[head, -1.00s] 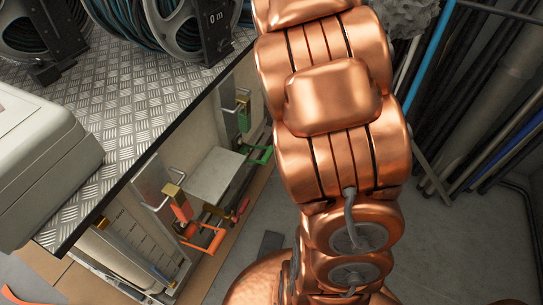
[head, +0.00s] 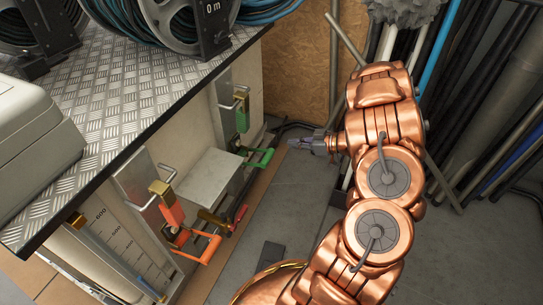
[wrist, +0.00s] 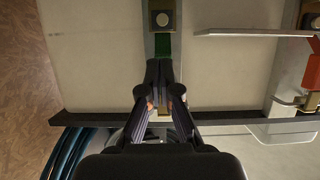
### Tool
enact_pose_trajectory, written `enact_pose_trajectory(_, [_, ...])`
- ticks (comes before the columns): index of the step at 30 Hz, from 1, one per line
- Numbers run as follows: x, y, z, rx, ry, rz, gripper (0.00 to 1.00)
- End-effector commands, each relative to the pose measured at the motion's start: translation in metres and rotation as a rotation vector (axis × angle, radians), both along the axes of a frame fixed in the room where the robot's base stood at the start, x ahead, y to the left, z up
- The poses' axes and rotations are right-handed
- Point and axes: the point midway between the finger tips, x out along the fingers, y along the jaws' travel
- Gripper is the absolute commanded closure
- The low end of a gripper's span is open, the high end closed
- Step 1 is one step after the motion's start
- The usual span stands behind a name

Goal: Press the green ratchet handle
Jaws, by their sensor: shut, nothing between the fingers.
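The green ratchet handle (head: 261,158) is a green loop sticking out low from the far end of the bench's side, below a green strap block (head: 242,121). In the wrist view a dark green part (wrist: 163,46) shows just past my fingertips, under a brass block with a round grey stud; the loop itself is not clear there. My gripper (head: 294,143) is shut and empty, to the right of the green handle and slightly higher in the head view, pointing left toward the bench. A gap shows between them. In the wrist view my gripper (wrist: 160,66) has its fingertips together.
An orange handle (head: 198,246) and a red lever (head: 239,215) stick out nearer along the same side, beside a grey shelf plate (head: 209,176). The metal bench top (head: 130,112) overhangs them. Pipes (head: 480,100) lean at the right. Grey floor (head: 300,190) lies open beside the bench.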

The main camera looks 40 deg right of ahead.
Motion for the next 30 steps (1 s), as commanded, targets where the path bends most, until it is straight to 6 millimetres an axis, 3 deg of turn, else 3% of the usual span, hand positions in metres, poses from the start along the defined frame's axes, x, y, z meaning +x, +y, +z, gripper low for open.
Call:
enact_pose_trajectory(14, [0.001,0.004,-0.003,0.012,-0.002,0.007,1.0])
enact_pose_trajectory(30, [0.06,0.04,-0.034,0.012,-0.002,0.007,1.0])
